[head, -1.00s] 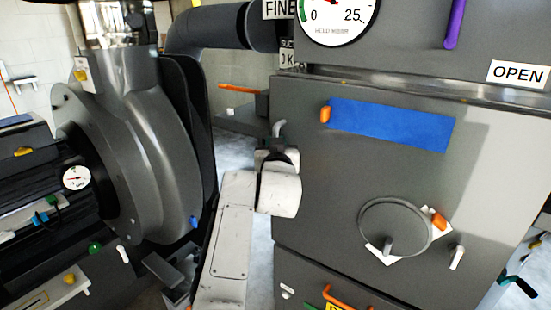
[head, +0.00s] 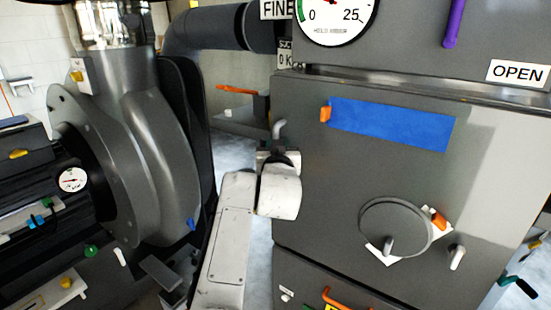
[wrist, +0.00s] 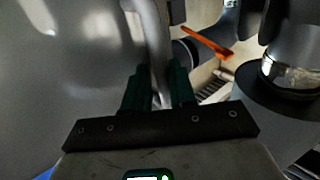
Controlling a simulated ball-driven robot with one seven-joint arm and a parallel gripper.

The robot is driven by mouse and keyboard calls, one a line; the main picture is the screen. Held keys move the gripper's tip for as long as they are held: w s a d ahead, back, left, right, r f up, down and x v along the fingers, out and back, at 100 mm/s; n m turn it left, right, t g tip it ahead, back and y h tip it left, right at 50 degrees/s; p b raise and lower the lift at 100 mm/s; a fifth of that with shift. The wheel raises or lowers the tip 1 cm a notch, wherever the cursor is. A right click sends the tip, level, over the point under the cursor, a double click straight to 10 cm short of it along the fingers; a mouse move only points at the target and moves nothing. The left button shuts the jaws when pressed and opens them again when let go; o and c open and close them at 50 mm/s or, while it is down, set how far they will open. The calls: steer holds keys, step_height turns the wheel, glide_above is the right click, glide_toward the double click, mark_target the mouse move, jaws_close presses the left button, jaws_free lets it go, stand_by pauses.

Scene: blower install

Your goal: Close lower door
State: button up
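The grey door (head: 340,200) with a blue panel (head: 390,125) and a round wheel (head: 395,228) fills the right of the head view, below the section with the gauge. A bent grey handle (head: 279,128) stands at its left edge. My gripper (head: 277,150) is at this handle, mostly hidden behind my white wrist. In the wrist view, the two dark green fingers of my gripper (wrist: 160,88) lie on either side of the grey handle bar (wrist: 156,45) and look closed against it. Whether the door is fully shut cannot be told.
A large grey blower housing (head: 150,140) stands close on the left of my arm. An orange lever (head: 236,89) juts out behind the handle. An orange handle (head: 345,300) is on the section below the door. A narrow floor gap lies between blower and cabinet.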

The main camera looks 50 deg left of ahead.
steer(key=p+v, duration=0.2)
steer(key=v, duration=0.8)
steer(key=shift+s+a, duration=0.15)
stand_by(0.5)
